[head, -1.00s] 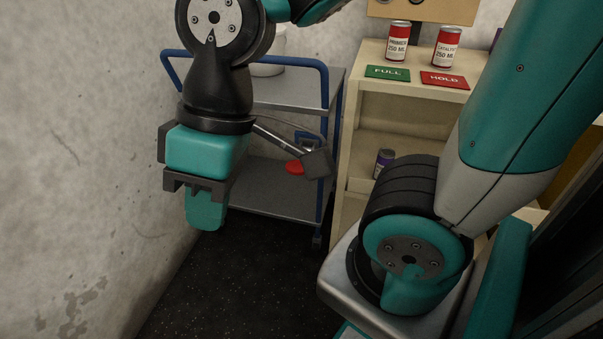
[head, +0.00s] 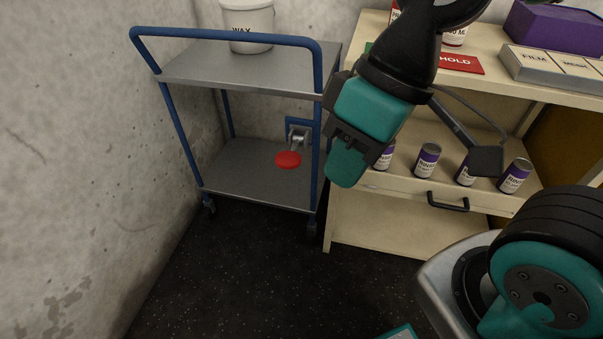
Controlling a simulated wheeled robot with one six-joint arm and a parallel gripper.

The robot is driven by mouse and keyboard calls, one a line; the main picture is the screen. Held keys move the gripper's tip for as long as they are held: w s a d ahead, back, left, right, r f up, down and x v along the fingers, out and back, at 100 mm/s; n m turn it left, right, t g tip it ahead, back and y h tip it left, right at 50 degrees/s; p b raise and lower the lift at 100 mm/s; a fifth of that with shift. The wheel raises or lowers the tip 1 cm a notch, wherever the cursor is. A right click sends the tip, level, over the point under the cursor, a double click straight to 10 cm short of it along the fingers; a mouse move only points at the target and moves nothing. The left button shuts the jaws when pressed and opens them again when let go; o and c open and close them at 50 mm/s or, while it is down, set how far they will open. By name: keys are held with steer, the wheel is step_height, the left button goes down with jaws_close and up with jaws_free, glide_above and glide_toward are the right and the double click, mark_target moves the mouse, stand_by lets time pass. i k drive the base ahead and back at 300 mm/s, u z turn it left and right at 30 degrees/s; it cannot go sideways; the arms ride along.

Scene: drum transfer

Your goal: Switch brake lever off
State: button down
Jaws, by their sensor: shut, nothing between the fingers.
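The brake lever (head: 298,138) is a grey fitting on the blue-framed cart (head: 240,188). A red disc-shaped knob (head: 288,159) is at its lower end, above the cart's lower shelf. My gripper (head: 346,167) is teal and black, and its fingers are shut with nothing between them. It appears to the right of the red knob, apart from it in the picture, and in front of the cart's right edge and the cream cabinet. The lever and knob are in plain view.
A white WAX tub (head: 248,26) stands on the cart's top shelf. The cream cabinet (head: 375,219) holds several purple-labelled cans (head: 427,160) and has a dark handle (head: 448,202). A concrete wall (head: 70,150) is at left. Dark floor (head: 230,270) in front is clear.

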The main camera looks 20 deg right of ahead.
mark_target(288, 160)
steer(key=k, duration=0.55)
steer(key=u, duration=1.6)
